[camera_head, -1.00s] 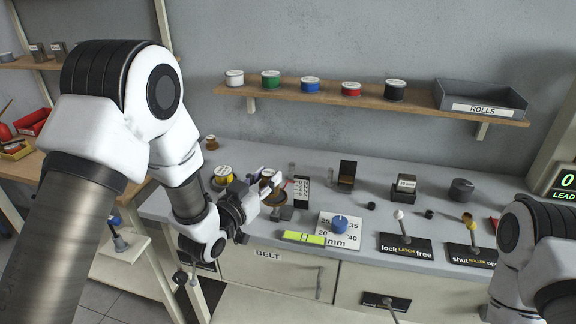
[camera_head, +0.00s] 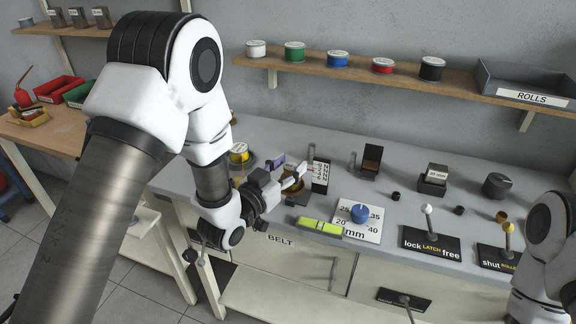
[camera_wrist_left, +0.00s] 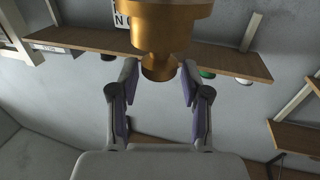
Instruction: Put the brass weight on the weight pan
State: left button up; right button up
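The brass weight (camera_wrist_left: 172,25) fills the top of the left wrist view, which shows the scene upside down. Its narrow knob lies between the fingertips of my left gripper (camera_wrist_left: 159,72), with a slim gap seeming to show on each side. In the head view my left gripper (camera_head: 290,180) is over the bench beside a scale strip (camera_head: 320,175), and the brass weight is mostly hidden behind its fingers. I cannot clearly make out the weight pan. My right gripper is out of view; only part of my right arm shows at the right edge.
A yellow-sided spool (camera_head: 238,155) stands left of the gripper on the grey bench (camera_head: 270,133). A green level (camera_head: 319,228) and a blue dial (camera_head: 360,213) are in front. Levers (camera_head: 427,222) stand to the right. A shelf (camera_head: 400,80) with spools runs behind.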

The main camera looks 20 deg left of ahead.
pick_arm(q)
jog(key=shift+w, duration=0.15)
jog(key=shift+s+a+r, duration=0.1)
jog(key=shift+s+r, duration=0.25)
jog(key=shift+r, duration=0.05)
jog(key=p+v, duration=0.8)
jog(key=v, duration=0.3)
jog(key=s+f+g+y, duration=0.1)
jog(key=s+f+g, duration=0.2)
jog(key=f, duration=0.4)
jog(key=s+f+g+y, duration=0.1)
jog(key=s+f+g, duration=0.15)
jog(key=f, duration=0.45)
jog(key=s+a+f+n+g+y, duration=0.1)
jog(key=s+a+f+n+g, duration=0.1)
jog(key=s+f+g, duration=0.4)
jog(key=s+a+f+n+g+y, duration=0.1)
jog(key=s+f+g, duration=0.4)
jog(key=s, duration=0.7)
jog(key=shift+s+a+f+n+g+y, duration=0.25)
jog(key=shift+a+f+n+g+y, duration=0.15)
jog(key=shift+f+y, duration=0.3)
